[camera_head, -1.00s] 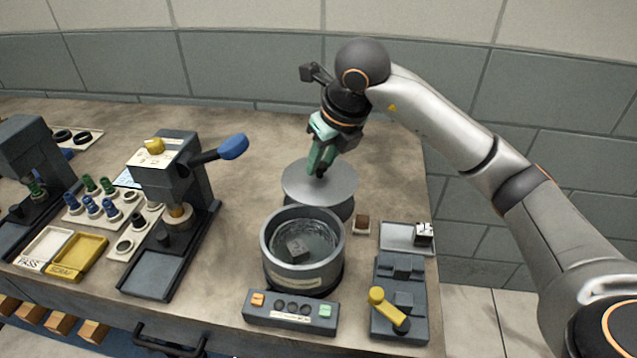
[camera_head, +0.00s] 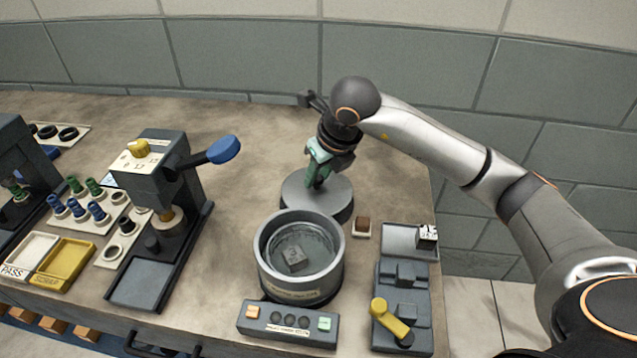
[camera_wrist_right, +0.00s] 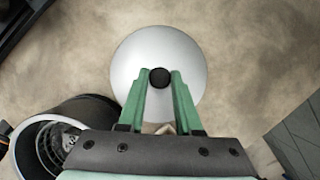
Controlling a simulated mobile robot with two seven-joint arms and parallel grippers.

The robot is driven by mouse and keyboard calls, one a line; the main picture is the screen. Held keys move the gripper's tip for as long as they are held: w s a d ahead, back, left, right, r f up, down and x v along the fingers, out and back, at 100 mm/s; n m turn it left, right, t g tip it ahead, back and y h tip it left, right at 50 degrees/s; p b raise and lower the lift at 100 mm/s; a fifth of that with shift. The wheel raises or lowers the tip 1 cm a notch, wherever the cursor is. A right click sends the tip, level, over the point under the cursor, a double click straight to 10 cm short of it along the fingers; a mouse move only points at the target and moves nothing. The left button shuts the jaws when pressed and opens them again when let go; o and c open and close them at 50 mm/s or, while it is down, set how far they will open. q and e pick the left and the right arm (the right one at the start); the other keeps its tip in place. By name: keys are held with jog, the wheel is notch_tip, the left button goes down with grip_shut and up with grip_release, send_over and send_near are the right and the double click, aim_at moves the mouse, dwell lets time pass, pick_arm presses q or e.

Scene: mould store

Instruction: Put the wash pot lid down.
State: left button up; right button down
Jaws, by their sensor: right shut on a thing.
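The wash pot lid (camera_head: 300,198) is a round grey disc behind the wash pot, held level over a dark round shape on the bench. It also shows in the right wrist view (camera_wrist_right: 137,62). My right gripper (camera_head: 315,184) points down with its green fingers closed on the lid's black knob. The knob sits between the fingertips (camera_wrist_right: 160,78). I cannot tell whether the lid touches what is below it. The wash pot (camera_head: 267,277) stands open in front, with a small grey block (camera_head: 294,261) inside. My left gripper is not in view.
A press with a blue-tipped lever (camera_head: 172,175) stands left. A control box (camera_head: 288,323) lies in front of the pot. A small brown block (camera_head: 362,222), a grey tray (camera_head: 400,237) and a yellow-handled fixture (camera_head: 402,300) are right. The bench behind the lid is clear.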

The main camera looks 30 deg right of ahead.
notch_tip(320, 180, down, 3)
jog(key=shift+r, duration=0.15)
jog(key=c, duration=0.6)
grip_release()
jog(key=v, duration=1.2)
jog(key=shift+w+r, duration=0.1)
